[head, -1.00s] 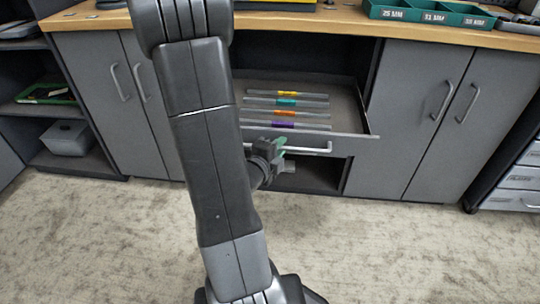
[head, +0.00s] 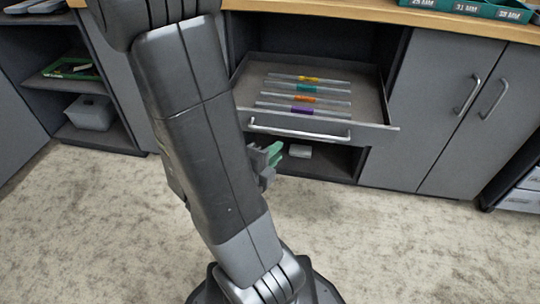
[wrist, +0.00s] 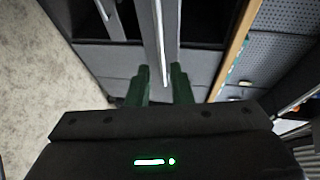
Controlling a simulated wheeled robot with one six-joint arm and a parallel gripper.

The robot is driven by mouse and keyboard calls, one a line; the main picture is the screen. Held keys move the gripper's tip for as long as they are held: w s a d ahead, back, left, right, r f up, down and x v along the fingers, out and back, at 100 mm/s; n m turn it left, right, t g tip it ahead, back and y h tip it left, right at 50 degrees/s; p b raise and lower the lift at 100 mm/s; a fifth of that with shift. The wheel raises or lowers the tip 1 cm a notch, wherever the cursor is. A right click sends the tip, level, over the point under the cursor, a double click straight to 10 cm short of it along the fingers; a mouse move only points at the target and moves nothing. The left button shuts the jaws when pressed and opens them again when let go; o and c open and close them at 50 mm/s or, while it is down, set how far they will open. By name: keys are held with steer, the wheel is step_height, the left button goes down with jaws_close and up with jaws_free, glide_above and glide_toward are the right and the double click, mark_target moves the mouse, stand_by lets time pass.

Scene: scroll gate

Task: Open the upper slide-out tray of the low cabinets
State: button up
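The upper slide-out tray (head: 378,112) is pulled out of the low cabinet, with several clear strips with coloured labels lying in it. Its front carries a pale bar handle (head: 310,134). In the head view my gripper (head: 274,153), with green fingers, is just below the left part of the handle, partly hidden by my arm. In the wrist view the two green fingers (wrist: 160,72) are spread with a gap between them. Nothing is held.
Closed grey doors (head: 450,110) stand to the right. Open shelves (head: 85,85) with a grey bin (head: 90,112) are at the left. The carpet (head: 400,250) in front is clear.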

mark_target(297, 134)
steer(key=shift+v, duration=0.8)
steer(key=shift+b+x, duration=0.65)
steer(key=shift+x, duration=5.75)
